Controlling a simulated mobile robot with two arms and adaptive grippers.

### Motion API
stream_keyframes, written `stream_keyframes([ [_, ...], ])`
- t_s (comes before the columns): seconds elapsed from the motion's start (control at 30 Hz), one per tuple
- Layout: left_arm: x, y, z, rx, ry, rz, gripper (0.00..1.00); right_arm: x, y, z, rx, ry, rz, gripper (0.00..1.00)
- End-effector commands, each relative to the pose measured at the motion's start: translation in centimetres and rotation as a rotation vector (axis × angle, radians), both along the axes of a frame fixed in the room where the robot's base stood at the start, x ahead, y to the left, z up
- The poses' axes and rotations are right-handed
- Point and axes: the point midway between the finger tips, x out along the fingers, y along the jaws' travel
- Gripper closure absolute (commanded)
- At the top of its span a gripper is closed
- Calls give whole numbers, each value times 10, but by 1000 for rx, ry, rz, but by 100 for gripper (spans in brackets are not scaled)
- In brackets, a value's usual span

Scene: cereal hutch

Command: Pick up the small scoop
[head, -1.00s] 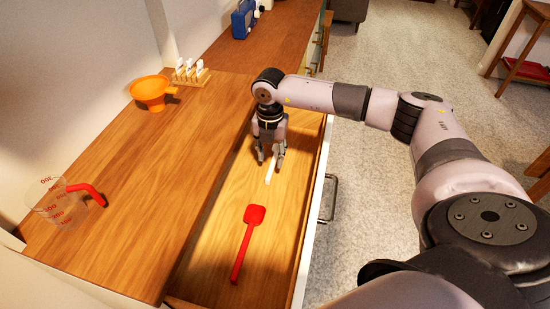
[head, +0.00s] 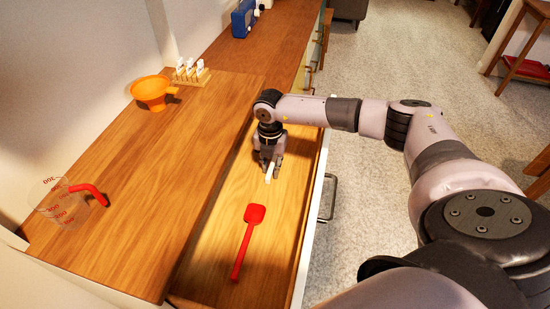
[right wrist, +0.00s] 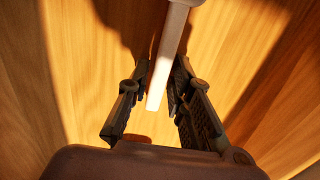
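The small scoop shows as a white handle (head: 268,173) in the open drawer, below my right gripper (head: 269,166). In the right wrist view the pale handle (right wrist: 164,72) runs between the two fingers of my right gripper (right wrist: 160,72). The fingers stand apart. The right finger is close to the handle, and a gap shows on the left side. I cannot tell whether either finger touches it. The scoop's bowl is hidden in the head view and out of frame in the wrist view. My left gripper is not in view.
A red spatula (head: 247,238) lies in the drawer (head: 205,265), nearer than the scoop. On the counter (head: 130,220) stand a clear measuring cup (head: 62,205) with a red handle, an orange funnel (head: 152,91) and a small wooden rack (head: 190,77). The drawer floor around the spatula is clear.

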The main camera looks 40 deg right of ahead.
Motion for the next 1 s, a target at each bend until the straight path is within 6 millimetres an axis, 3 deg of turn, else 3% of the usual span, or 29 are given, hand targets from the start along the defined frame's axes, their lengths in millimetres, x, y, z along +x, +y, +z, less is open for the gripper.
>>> stream_keyframes([
  [0.27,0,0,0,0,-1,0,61,0,0,0,0,0,0,100],
  [0.7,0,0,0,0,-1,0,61,0,0,3,0,-1,-1,100],
  [0.87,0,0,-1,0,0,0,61,1,0,15,1,-4,-1,100],
  [1.0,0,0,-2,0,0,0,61,2,0,38,0,-6,1,100],
])
